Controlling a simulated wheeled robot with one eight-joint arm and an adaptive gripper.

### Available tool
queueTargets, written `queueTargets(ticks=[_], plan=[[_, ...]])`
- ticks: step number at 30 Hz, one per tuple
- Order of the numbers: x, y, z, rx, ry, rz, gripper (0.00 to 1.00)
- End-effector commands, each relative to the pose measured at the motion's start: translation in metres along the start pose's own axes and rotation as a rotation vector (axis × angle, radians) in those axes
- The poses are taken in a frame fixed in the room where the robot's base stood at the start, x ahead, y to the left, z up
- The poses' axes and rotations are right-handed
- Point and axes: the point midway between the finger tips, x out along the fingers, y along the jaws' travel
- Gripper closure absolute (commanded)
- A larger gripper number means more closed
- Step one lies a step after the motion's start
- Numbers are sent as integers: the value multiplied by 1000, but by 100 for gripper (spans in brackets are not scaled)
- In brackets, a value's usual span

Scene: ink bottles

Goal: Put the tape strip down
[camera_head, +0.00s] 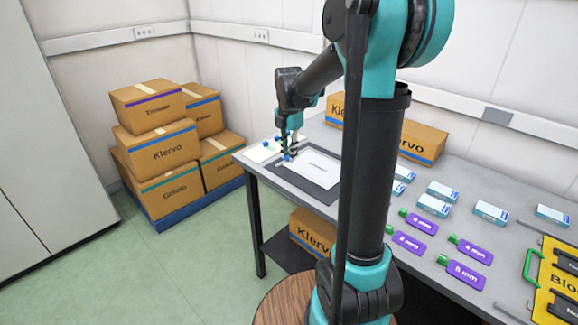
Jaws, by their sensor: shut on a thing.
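My gripper (289,155) is at the far left end of the grey table (330,120), pointing down over the left edge of a dark mat (318,192). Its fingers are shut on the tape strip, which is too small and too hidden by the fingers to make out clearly. A white sheet (312,168) with a small line of print lies on the mat, just right of the gripper. I cannot tell whether the fingertips touch the mat or hang just above it.
A pale sheet (258,152) lies left of the mat. Small blue-and-white boxes (443,192), purple tags (427,228) and a yellow panel with a green handle (557,281) occupy the right side. Cardboard boxes (424,143) stand at the back. My arm hides the table's middle.

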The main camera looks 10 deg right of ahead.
Motion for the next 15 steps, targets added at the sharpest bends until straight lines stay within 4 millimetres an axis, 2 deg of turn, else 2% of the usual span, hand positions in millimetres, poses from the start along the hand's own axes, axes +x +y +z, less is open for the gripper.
queueTargets(ticks=[15], plan=[[52, 0, 0, 0, 0, 0, 92]])
